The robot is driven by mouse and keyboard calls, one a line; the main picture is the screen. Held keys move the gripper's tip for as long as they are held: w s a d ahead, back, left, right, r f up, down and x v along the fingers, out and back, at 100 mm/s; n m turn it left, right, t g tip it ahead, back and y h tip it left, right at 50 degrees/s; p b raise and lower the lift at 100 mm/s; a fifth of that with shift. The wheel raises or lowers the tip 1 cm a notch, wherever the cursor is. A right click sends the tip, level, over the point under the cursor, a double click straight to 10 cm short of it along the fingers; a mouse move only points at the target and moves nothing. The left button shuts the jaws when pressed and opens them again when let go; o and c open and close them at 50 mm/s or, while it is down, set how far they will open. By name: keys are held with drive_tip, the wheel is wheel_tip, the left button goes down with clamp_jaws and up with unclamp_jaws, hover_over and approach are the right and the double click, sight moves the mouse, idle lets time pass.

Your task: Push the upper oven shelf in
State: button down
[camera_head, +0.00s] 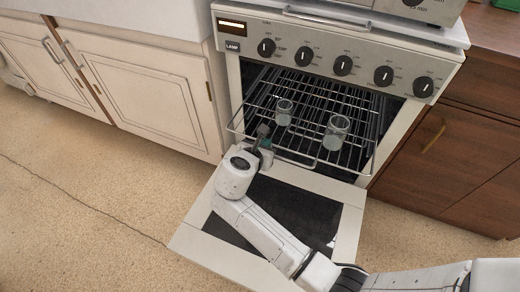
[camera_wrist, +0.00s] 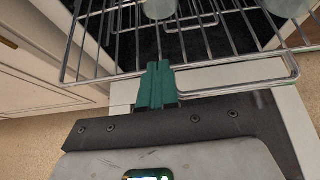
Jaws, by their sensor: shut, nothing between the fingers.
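The upper oven shelf (camera_head: 350,167) is a wire rack that sticks out of the oven over the lowered door. Its front rail and handle loop also show in the wrist view (camera_wrist: 240,88). Two glass jars stand on it, one at the left (camera_head: 284,112) and one nearer the middle (camera_head: 336,132). My gripper (camera_head: 264,142) is at the front of the shelf, left of its middle. In the wrist view its green fingers (camera_wrist: 156,84) are shut together and empty, with their tips at the front wires. I cannot tell whether they touch the wire.
The oven door (camera_head: 188,242) is folded down flat beneath my arm. White cabinets (camera_head: 145,88) stand left of the oven and a brown wooden cabinet (camera_head: 455,165) stands right. The oven's knobs (camera_head: 343,65) are above the opening. The floor at the left (camera_head: 70,200) is clear.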

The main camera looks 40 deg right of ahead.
drive_tip(key=w+d, duration=0.2)
drive_tip(key=d, duration=0.4)
drive_tip(key=w+d, duration=0.3)
drive_tip(key=d, duration=0.4)
drive_tip(key=w+d+p, duration=0.1)
drive_tip(key=w+d, duration=0.2)
drive_tip(key=d, duration=0.4)
drive_tip(key=shift+w+d, duration=0.15)
drive_tip(key=shift+d, duration=0.1)
